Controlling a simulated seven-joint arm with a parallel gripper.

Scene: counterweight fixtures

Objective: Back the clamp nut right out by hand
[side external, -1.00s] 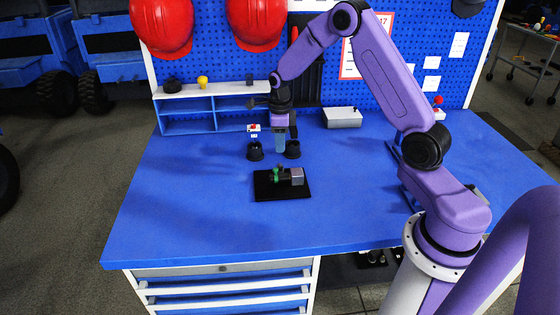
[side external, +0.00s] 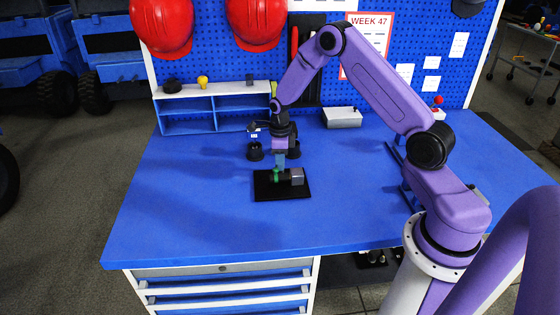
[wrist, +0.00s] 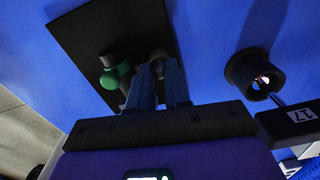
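A black base plate (side external: 268,193) lies on the blue bench and carries a small clamp fixture with a grey block (side external: 297,176) at its right end. A green part (side external: 275,175), which may be the clamp nut, is at the left of the fixture. It also shows in the wrist view (wrist: 114,76), with a dark round end beside it. My gripper (side external: 280,166) points down just above the fixture. In the wrist view its two fingers (wrist: 158,66) stand apart, to the right of the green part, with a dark rounded piece at their tips. Contact is not clear.
Two black cups stand behind the plate; the left one (side external: 255,152) is clear, the other is partly hidden by my gripper. A tag marked 17 (wrist: 300,115) is beside a cup. A grey box (side external: 342,118) and a shelf (side external: 188,122) stand at the back. The bench front is clear.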

